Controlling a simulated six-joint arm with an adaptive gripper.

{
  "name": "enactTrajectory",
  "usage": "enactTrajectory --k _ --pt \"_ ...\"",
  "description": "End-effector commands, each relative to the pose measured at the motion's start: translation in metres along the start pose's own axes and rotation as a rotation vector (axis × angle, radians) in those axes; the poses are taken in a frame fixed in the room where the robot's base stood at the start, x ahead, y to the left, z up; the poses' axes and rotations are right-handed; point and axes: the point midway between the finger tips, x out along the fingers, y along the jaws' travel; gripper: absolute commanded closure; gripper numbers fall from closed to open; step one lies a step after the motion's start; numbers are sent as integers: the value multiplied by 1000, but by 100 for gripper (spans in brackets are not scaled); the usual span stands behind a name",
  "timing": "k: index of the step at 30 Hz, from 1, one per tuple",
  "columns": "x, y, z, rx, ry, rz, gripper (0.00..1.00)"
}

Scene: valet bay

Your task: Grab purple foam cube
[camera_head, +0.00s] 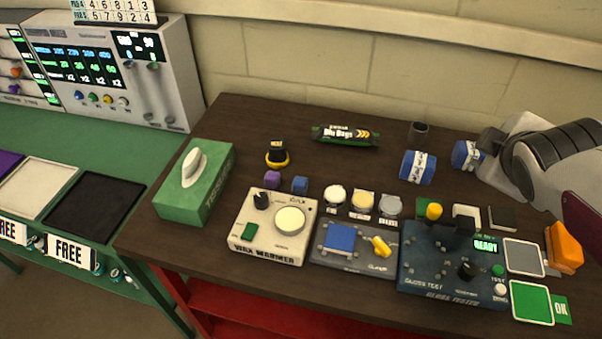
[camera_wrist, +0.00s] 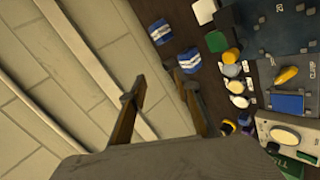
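The purple foam cube (camera_head: 271,180) sits on the dark brown bench, just behind the wax warmer and left of a blue cube (camera_head: 300,185). In the wrist view, the purple cube (camera_wrist: 228,126) shows small at the lower right, just past my right finger. My gripper (camera_wrist: 160,92) is open with nothing between its fingers, which stand before the pale wall. It is well away from the cube. In the head view my arm is at the right; its fingertips cannot be made out there.
The wax warmer (camera_head: 267,246) stands in front of the cubes, and a green tissue box (camera_head: 207,203) to their left. A yellow-and-black item (camera_head: 277,155) lies behind them. Several small cups (camera_head: 335,195) stand to the right. A blue-white roll (camera_head: 418,167) is nearer my arm.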

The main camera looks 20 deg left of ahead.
Motion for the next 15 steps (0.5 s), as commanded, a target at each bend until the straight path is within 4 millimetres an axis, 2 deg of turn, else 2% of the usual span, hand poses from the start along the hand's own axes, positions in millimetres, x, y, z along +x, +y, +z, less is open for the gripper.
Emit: enactTrajectory --k 9,15 --pt "55 32 -59 -506 132 110 68" --pt "86 35 -102 -820 232 187 68"
